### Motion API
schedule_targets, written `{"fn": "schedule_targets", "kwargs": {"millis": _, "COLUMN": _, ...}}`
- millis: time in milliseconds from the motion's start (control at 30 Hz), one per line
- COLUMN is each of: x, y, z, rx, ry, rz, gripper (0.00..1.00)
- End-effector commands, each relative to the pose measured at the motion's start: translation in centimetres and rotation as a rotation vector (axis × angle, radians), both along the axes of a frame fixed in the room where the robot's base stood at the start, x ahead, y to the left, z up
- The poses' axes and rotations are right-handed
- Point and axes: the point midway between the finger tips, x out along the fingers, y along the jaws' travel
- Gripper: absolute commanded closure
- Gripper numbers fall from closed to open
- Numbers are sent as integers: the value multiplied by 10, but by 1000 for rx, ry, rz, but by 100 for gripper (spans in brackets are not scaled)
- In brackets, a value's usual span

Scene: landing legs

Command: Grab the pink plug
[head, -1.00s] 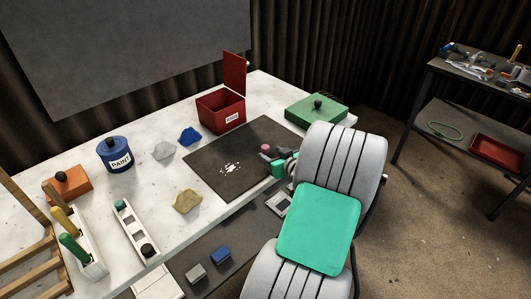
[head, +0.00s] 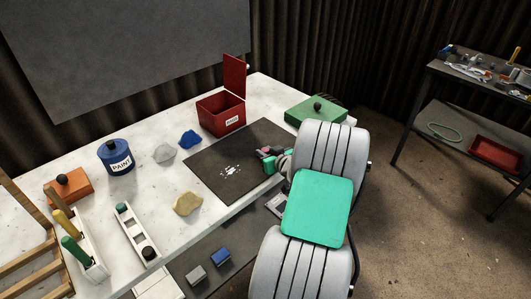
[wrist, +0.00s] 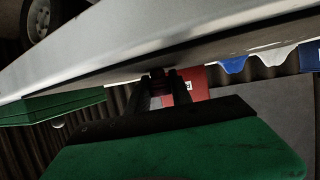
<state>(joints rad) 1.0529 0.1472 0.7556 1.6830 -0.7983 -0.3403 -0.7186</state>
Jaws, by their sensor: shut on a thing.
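The pink plug (head: 265,151) is at the right side of the dark mat (head: 225,174) on the white table. My gripper (head: 267,156) reaches in from the right, low over the mat, and is shut on the plug. Only a small patch of pink shows between the jaws in the head view. In the wrist view my gripper (wrist: 158,78) shows two dark fingers close together, with a dim dark-pink piece between their tips. I cannot tell whether the plug still touches the mat.
An open red box (head: 221,112) stands behind the mat, and a green lidded box (head: 316,110) stands behind my arm. A blue lump (head: 190,139), a grey lump (head: 164,153), a tan lump (head: 187,204) and a blue paint can (head: 116,157) are on the left.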

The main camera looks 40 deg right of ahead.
Motion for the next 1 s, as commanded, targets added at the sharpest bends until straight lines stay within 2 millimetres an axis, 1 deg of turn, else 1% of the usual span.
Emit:
{"fn": "schedule_targets", "kwargs": {"millis": 33, "x": 0, "y": 0, "z": 0, "rx": 0, "ry": 0, "rz": 0, "gripper": 89}}
{"fn": "schedule_targets", "kwargs": {"millis": 167, "x": 0, "y": 0, "z": 0, "rx": 0, "ry": 0, "rz": 0, "gripper": 100}}
{"fn": "schedule_targets", "kwargs": {"millis": 533, "x": 0, "y": 0, "z": 1, "rx": 0, "ry": 0, "rz": 0, "gripper": 100}}
{"fn": "schedule_targets", "kwargs": {"millis": 667, "x": 0, "y": 0, "z": 6, "rx": -2, "ry": -2, "rz": 1, "gripper": 100}}
{"fn": "schedule_targets", "kwargs": {"millis": 767, "x": 1, "y": 0, "z": 20, "rx": -5, "ry": -4, "rz": 1, "gripper": 100}}
{"fn": "schedule_targets", "kwargs": {"millis": 833, "x": -1, "y": -1, "z": 36, "rx": -7, "ry": -5, "rz": -1, "gripper": 100}}
{"fn": "schedule_targets", "kwargs": {"millis": 867, "x": -9, "y": -2, "z": 43, "rx": -6, "ry": -4, "rz": -3, "gripper": 100}}
{"fn": "schedule_targets", "kwargs": {"millis": 1000, "x": -43, "y": -5, "z": 82, "rx": -8, "ry": -3, "rz": -7, "gripper": 100}}
